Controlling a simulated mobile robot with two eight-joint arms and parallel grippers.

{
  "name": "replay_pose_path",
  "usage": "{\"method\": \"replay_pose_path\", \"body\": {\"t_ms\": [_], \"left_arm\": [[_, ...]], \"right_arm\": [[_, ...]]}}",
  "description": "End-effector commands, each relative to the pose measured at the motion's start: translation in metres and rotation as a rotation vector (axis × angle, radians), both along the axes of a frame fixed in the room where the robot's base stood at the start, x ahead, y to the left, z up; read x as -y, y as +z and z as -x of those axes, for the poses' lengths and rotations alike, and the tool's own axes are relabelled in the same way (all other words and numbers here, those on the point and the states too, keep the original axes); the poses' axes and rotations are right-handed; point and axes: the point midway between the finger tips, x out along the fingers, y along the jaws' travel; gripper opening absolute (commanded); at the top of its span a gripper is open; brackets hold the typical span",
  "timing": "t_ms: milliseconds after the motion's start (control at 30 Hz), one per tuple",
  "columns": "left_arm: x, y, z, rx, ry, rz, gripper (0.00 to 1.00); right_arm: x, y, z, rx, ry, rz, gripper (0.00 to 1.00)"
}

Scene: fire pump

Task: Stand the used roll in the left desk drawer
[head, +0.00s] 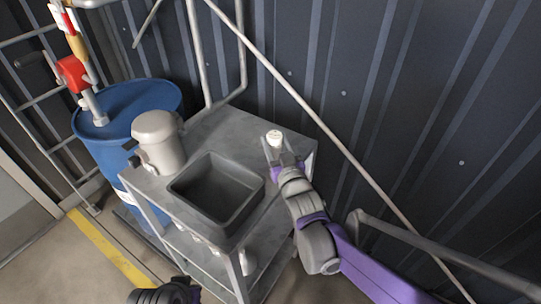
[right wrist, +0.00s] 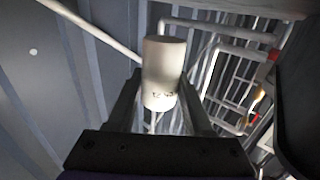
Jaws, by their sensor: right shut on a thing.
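A small white roll (head: 274,138) is held between the fingertips of my right gripper (head: 278,155), near the back right corner of a grey metal cart. No desk or drawer is seen in either view.
The cart (head: 215,128) carries a grey open bin (head: 217,188) and a grey lidded container (head: 158,140). A blue drum (head: 125,108) with a red-handled pump (head: 74,72) stands to its left. A corrugated dark wall and diagonal pipe (head: 340,148) run behind. Floor shows at lower left.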

Motion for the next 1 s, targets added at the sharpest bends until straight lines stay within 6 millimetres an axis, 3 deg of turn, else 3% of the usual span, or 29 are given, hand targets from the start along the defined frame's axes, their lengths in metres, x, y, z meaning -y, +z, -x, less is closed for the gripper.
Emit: {"method": "replay_pose_path", "body": {"t_ms": [333,700,733,900,1000], "left_arm": [[0.000,-0.009,0.001,-0.003,0.000,0.000,0.00],[0.000,-0.012,0.001,-0.004,0.000,0.000,0.00],[0.000,-0.012,0.001,-0.004,0.000,0.000,0.00],[0.000,-0.011,0.001,-0.003,0.000,0.000,0.00],[0.000,-0.011,0.001,-0.003,0.000,0.000,0.00]], "right_arm": [[0.000,-0.039,0.000,0.000,0.000,-0.001,0.00],[0.000,-0.044,0.000,0.000,0.000,0.000,0.00],[0.000,-0.044,0.000,0.000,0.000,0.000,0.53],[0.000,-0.043,0.000,0.000,0.000,0.000,0.81],[0.000,-0.043,0.000,0.000,0.000,0.000,0.81]]}}
